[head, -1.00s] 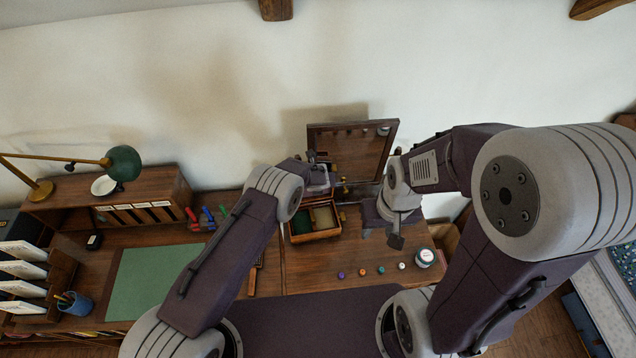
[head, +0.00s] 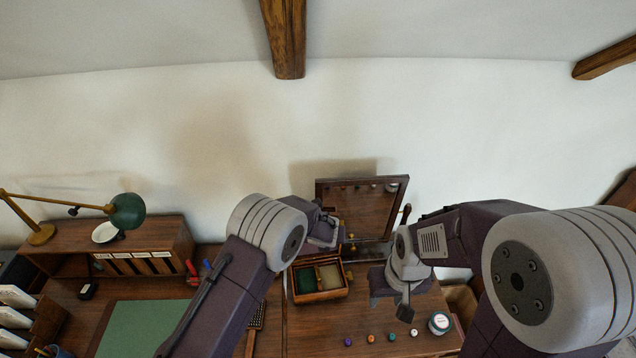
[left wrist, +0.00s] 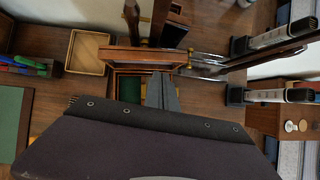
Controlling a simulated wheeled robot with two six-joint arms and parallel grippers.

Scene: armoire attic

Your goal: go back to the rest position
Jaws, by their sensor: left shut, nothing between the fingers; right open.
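My left arm reaches over the desk, and its dark wrist (head: 328,230) is in front of the framed mirror (head: 360,208). My left gripper (left wrist: 163,88) shows in the left wrist view as dark fingers shut together and empty, over the open wooden box. That box (head: 346,290) has green and beige lined compartments and stands in front of the mirror in the head view. My right gripper (head: 405,308) is open and empty, pointing down above the desk, right of the box. Its fingertips are small in the head view.
The desk (head: 315,318) holds several small coloured pieces in a row and a white-topped jar (head: 439,322) at the right. A green lamp (head: 127,211), a wooden shelf unit (head: 160,238) and a green mat (head: 140,325) are at the left. Air above the desk is clear.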

